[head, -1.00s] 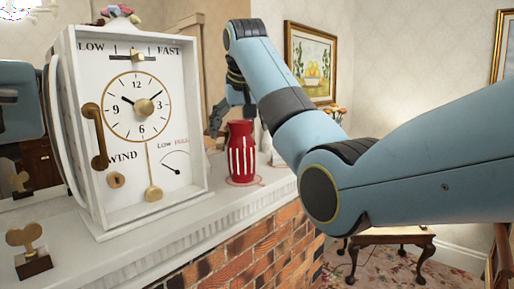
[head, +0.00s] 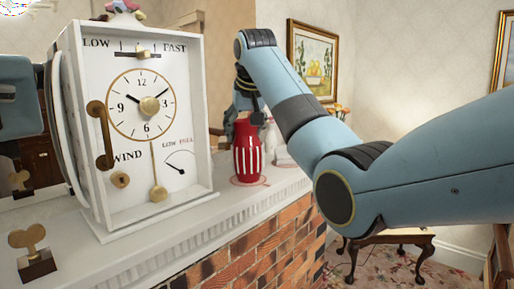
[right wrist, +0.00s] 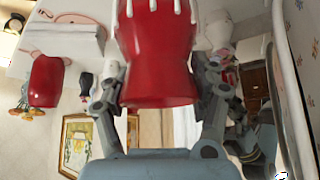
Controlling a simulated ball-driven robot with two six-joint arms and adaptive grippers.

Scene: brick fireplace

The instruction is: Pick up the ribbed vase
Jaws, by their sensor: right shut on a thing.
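The ribbed vase (head: 248,160) is red with white vertical stripes and stands upright on the white mantel, right of the clock. My right gripper (head: 243,112) is at its neck from above, shut on it. In the right wrist view, which looks upside down, the vase (right wrist: 158,60) fills the middle, its rim end between the two fingers of the gripper (right wrist: 165,110). In the head view the fingers partly hide the vase's top. Part of my left arm shows at the left edge, but its gripper is out of view.
A large white clock (head: 190,185) stands close left of the vase. White pieces (head: 283,150) stand just right of it. A brass key on a stand (head: 36,262) is at the front left. Another red vase (right wrist: 46,80) with flowers shows in the right wrist view.

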